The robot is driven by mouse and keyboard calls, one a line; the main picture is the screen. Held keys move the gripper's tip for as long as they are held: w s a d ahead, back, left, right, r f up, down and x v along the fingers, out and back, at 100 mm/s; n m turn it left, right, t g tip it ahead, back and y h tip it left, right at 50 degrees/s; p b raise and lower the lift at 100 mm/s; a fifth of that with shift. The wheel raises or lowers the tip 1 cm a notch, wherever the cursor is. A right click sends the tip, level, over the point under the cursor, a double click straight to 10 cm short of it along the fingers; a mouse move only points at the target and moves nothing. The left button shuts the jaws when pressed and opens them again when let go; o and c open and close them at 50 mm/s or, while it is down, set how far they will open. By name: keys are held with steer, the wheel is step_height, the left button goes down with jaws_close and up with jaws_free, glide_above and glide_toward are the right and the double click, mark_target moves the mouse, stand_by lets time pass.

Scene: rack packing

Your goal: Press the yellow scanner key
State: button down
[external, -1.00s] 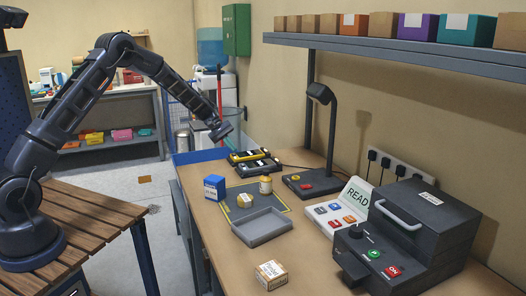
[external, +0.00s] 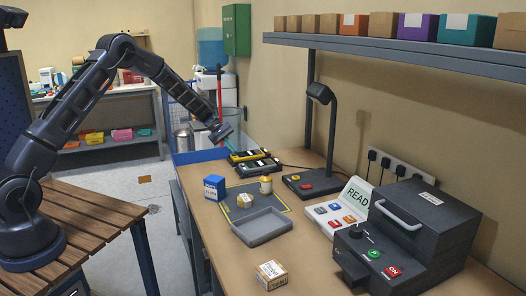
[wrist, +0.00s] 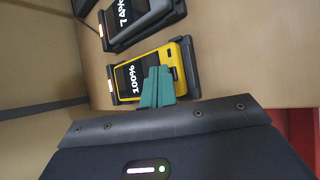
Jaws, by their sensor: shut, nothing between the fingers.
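A yellow handheld scanner (external: 245,155) lies in a dark cradle at the far end of the bench. In the wrist view the yellow scanner (wrist: 182,58) shows a dark screen reading 100%. My gripper (external: 228,146) is above and just left of it in the external view. In the wrist view my gripper (wrist: 157,78) shows teal fingers shut together and empty, their tips over the scanner's near side. The fingers hide part of the scanner body, and I cannot make out a separate key. Whether the tips touch it is unclear.
A grey scanner (wrist: 142,18) sits in a cradle beside the yellow one. A black stand (external: 318,183) with red and yellow buttons is to the right. A blue box (external: 214,188), a grey tray (external: 262,229) and a READ panel (external: 345,205) stand nearer along the bench.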

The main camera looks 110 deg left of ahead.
mark_target(232, 154)
steer(key=shift+r, duration=0.45)
steer(key=shift+r, duration=3)
